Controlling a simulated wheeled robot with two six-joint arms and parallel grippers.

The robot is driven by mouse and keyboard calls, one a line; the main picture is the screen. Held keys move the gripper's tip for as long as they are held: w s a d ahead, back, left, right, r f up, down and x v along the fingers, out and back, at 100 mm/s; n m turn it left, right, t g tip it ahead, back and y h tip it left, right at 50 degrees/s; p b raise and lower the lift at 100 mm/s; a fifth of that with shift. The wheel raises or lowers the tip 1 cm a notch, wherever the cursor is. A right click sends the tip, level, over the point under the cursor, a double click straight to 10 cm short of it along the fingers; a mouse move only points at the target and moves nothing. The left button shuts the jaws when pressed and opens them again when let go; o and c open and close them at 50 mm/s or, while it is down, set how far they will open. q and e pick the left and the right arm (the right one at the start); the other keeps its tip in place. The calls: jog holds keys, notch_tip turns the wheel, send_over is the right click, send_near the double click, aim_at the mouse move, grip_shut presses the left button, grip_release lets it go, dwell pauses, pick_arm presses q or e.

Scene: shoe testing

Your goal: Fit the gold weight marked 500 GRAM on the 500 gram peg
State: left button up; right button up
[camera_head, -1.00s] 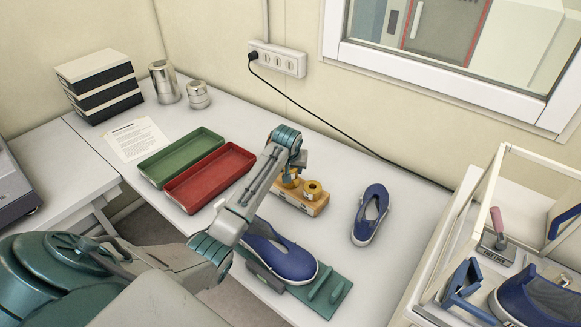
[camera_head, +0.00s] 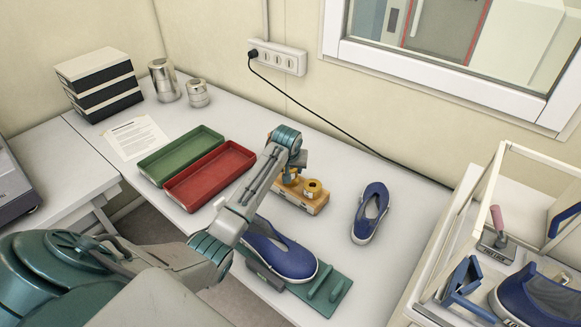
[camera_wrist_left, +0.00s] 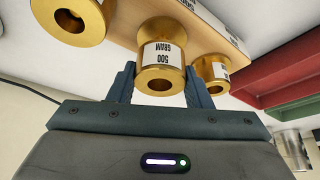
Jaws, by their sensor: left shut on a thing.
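The gold weight marked 500 GRAM (camera_wrist_left: 162,60) is between the two fingers of my left gripper (camera_wrist_left: 160,82) in the left wrist view, its label facing the camera. My left gripper (camera_head: 293,170) is shut on it, over the left part of the wooden peg stand (camera_head: 311,208). In the wrist view the weight is right at the wooden stand (camera_wrist_left: 120,12). Its peg is hidden, so I cannot tell whether the weight is fully seated. Other gold weights stand on either side of it, one (camera_wrist_left: 72,18) at the left and one (camera_wrist_left: 213,72) at the right. My right gripper is not in view.
A red tray (camera_head: 210,178) and a green tray (camera_head: 180,155) lie left of the stand. A blue shoe (camera_head: 370,213) is to its right. Another blue shoe (camera_head: 285,258) sits on a green fixture (camera_head: 328,294) in front. Table between stand and wall is clear.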

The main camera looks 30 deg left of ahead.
pick_arm(q)
jog(key=shift+f, duration=1.25)
jog(key=o, duration=1.2)
jog(key=shift+o, duration=1)
jog(key=shift+s+b, duration=0.1)
jog(key=shift+b, duration=0.2)
jog(key=shift+s+d+r, duration=0.1)
jog(key=shift+r, duration=0.3)
jog(key=b+v, duration=0.3)
jog(key=v, duration=0.7)
